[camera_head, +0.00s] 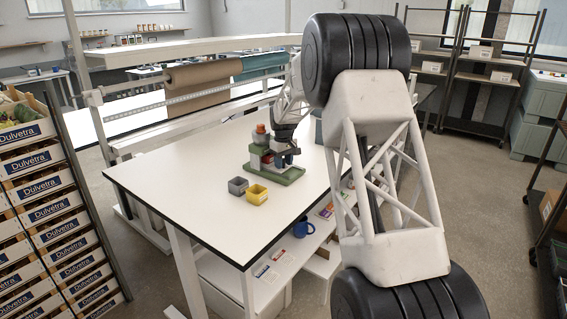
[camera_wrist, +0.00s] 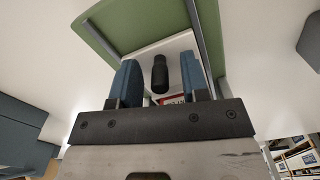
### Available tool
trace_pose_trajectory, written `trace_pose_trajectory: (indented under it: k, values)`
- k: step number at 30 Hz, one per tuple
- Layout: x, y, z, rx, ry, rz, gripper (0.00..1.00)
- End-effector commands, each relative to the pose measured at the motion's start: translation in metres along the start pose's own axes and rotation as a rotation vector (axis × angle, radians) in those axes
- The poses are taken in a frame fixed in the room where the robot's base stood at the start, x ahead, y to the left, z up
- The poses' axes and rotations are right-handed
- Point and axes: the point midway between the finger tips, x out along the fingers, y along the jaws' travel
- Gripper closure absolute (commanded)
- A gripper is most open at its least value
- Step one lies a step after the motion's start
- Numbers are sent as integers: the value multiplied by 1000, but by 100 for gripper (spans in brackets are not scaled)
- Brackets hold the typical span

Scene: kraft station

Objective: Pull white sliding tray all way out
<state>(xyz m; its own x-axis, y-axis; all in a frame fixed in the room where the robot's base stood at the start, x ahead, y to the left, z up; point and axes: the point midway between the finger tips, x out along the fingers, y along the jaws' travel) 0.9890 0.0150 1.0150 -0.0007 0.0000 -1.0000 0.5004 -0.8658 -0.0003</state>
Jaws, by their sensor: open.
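In the wrist view, the white sliding tray (camera_wrist: 184,43) shows its pale face with a black round knob (camera_wrist: 159,72), framed by a green body (camera_wrist: 112,25). My gripper (camera_wrist: 161,60) is open, its two blue fingers on either side of the knob with a visible gap on each side. In the head view, the green station (camera_head: 279,176) stands on the white table, and my gripper (camera_head: 288,159) is low at its right side. The tray is too small and covered to make out there.
A grey bin (camera_head: 238,186) and a yellow bin (camera_head: 257,194) stand in front of the green station. An orange-red item (camera_head: 261,129) tops it. The table (camera_head: 180,180) is clear to the left. A blue mug (camera_head: 303,228) sits on the lower shelf.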

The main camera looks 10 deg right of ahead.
Motion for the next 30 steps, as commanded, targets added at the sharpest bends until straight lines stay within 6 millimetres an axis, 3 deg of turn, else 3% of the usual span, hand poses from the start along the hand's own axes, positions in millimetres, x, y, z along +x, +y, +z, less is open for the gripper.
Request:
trace_pose_trajectory:
  k: [9, 18, 30]
  values:
    - [1, 0, 0, 0, 1, 0, 58]
    - [1, 0, 0, 0, 1, 0, 100]
    - [1, 2, 8, 1, 1, 0, 100]
